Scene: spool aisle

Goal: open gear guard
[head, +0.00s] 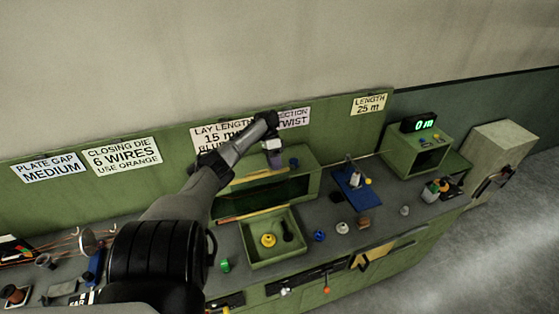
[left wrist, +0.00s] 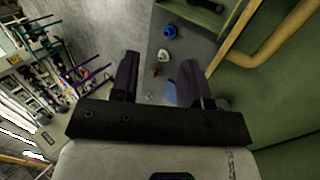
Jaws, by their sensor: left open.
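The gear guard appears to be part of the green housing (head: 306,184) at the middle of the bench. The housing has a dark front with yellow bars along its upper and lower edges. I cannot tell how far the guard is open. My left gripper (head: 274,157) is above the housing's top, with my arm crossing its left part. In the left wrist view my left gripper (left wrist: 160,82) is open, with nothing clearly held between its fingers. A yellow bar (left wrist: 282,38) and green panel lie to the right of the fingers, apart from them. My right gripper is out of view.
A green tray (head: 249,255) with a yellow gear (head: 268,240) and a black part stands before the housing. A blue stand (head: 352,188) is to its right, with several small knobs in front. A green display box (head: 418,146) stands further right. Signs line the back panel.

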